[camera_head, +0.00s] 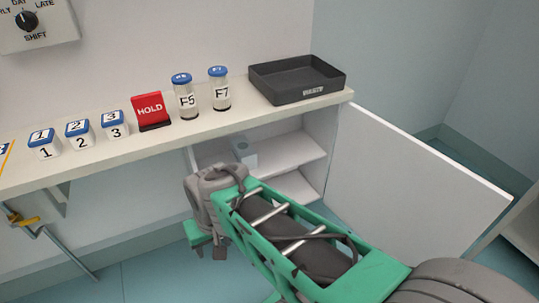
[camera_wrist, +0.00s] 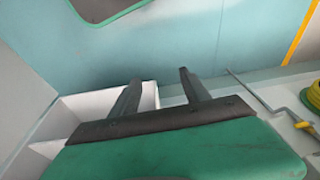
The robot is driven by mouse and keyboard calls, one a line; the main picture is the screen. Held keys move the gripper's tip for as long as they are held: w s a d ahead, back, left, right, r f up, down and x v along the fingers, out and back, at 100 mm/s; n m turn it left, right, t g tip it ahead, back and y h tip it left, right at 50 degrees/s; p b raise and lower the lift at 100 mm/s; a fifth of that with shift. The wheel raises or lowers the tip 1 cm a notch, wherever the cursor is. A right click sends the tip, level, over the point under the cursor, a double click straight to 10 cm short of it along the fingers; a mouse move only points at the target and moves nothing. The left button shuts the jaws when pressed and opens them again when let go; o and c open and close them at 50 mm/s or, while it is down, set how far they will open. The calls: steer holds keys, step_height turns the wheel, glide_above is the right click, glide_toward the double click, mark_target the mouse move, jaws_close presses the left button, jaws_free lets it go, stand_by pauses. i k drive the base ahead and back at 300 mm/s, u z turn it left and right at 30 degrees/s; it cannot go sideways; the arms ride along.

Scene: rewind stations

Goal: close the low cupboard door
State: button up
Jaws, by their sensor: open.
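The low cupboard's white door (camera_head: 420,165) stands wide open at the right in the head view, swung out from the end of the counter. The cupboard interior, with its white shelves (camera_head: 292,150), is partly hidden behind my arm. My gripper (camera_head: 208,240) is low in front of the counter, left of the cupboard opening and well apart from the door. In the wrist view my gripper (camera_wrist: 159,77) shows two dark fingers spread apart with nothing between them. White shelf-like panels (camera_wrist: 75,115) show behind the left finger there.
The counter (camera_head: 100,150) carries numbered blocks, a red HOLD block (camera_head: 150,111), vials F5 (camera_head: 186,97) and F7 (camera_head: 219,88), and a dark tray (camera_head: 297,78). A small pale block (camera_head: 244,152) is inside the cupboard. A metal rod (camera_wrist: 250,93) hangs left of the cupboard.

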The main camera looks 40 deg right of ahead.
mark_target(406, 200)
steer(key=z, duration=1.25)
steer(key=i, duration=0.35)
steer(key=u, duration=0.25)
